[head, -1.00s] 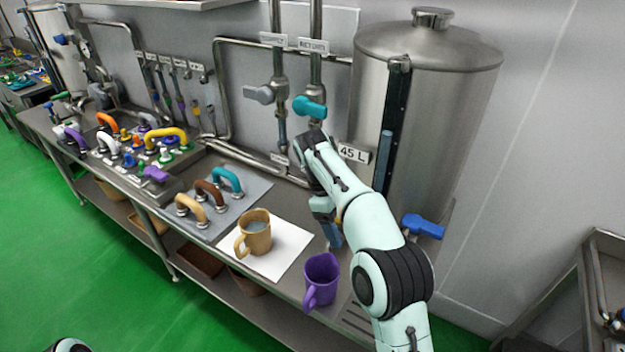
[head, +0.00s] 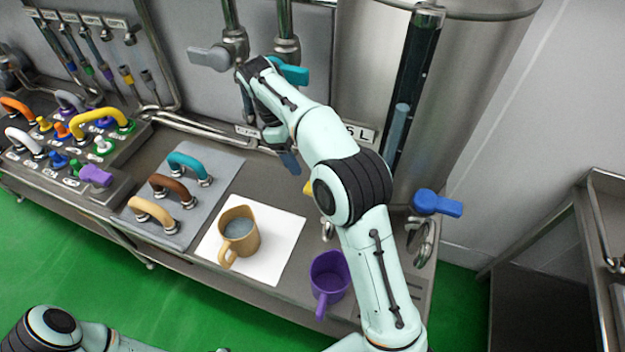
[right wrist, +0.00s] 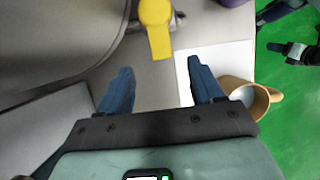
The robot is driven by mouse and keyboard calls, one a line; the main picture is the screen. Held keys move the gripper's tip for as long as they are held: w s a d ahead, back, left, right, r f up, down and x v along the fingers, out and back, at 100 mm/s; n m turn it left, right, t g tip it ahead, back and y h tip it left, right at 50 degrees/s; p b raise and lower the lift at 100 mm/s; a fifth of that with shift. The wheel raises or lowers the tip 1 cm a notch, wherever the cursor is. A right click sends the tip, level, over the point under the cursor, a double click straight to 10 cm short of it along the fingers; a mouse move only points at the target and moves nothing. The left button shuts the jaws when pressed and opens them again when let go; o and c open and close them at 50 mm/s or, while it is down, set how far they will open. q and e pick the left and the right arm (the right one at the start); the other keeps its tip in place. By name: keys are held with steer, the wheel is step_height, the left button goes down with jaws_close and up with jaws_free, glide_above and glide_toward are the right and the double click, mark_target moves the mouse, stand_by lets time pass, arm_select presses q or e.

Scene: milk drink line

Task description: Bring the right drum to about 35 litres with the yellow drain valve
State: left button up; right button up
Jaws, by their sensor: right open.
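The right drum (head: 450,100) is a large steel tank with a dark upright level gauge (head: 412,70). A grey-blue column stands in the lower part of the gauge. The yellow drain valve handle (head: 308,188) is mostly hidden behind my right arm in the head view. It shows clearly in the right wrist view (right wrist: 157,28), ahead of my fingers and apart from them. My right gripper (head: 284,158) is open and empty above the bench, left of the drum; its fingers also show in the right wrist view (right wrist: 160,72). My left arm (head: 50,330) is at the bottom left; its jaws are unclear.
A tan jug (head: 240,240) with liquid stands on a white sheet (head: 285,245). A purple mug (head: 330,278) stands at the front edge. A blue valve handle (head: 437,203) is beside the drum. Teal (head: 292,73) and grey (head: 210,57) pipe valves are at the back.

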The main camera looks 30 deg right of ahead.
steer(key=b+x, duration=0.3)
steer(key=x, duration=0.7)
steer(key=shift+d+f, duration=0.15)
steer(key=shift+f, duration=0.2)
arm_select(q)
steer(key=s+f, duration=0.4)
steer(key=f, duration=0.1)
steer(key=shift+s+g, duration=0.3)
arm_select(e)
jaws_close()
